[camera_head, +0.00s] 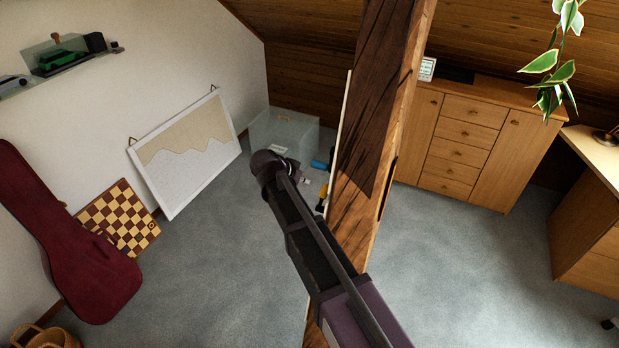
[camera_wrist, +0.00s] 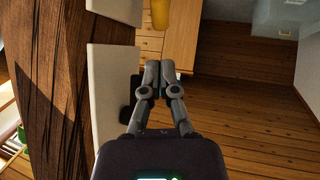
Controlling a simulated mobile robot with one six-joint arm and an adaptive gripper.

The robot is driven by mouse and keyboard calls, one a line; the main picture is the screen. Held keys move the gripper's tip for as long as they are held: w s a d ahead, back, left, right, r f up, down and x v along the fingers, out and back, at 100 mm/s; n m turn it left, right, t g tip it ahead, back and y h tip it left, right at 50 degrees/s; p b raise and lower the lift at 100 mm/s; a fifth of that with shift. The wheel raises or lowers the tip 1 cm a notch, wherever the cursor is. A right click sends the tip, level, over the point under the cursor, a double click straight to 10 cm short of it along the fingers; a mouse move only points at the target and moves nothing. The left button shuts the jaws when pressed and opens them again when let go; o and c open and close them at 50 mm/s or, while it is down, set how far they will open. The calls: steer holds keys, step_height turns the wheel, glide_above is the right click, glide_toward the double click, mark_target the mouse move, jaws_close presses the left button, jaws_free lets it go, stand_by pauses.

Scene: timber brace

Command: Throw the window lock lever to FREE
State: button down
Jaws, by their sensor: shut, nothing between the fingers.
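My gripper (camera_wrist: 153,72) shows in the wrist view with its two grey fingers together and nothing between them. A yellow piece (camera_wrist: 160,14) is ahead of the fingertips at the top edge, apart from them. It may be part of the lever, but I cannot tell. A dark part (camera_wrist: 127,113) shows at the edge of a pale panel (camera_wrist: 110,70), just left of the fingers. In the head view, small blue (camera_head: 320,165) and yellow (camera_head: 322,189) pieces show left of the timber brace (camera_head: 372,110). No FREE marking is readable in either view.
The brace (camera_wrist: 48,80) stands close left of my gripper in the wrist view. A clear box (camera_head: 270,130), a framed picture (camera_head: 188,150), a chessboard (camera_head: 120,220) and a red guitar case (camera_head: 65,240) are at left. A wooden cabinet (camera_head: 460,145) is behind. Carpet right of the brace is clear.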

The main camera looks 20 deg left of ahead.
steer(key=shift+p+v, duration=1)
steer(key=shift+v, duration=0.65)
steer(key=shift+w+r, duration=0.1)
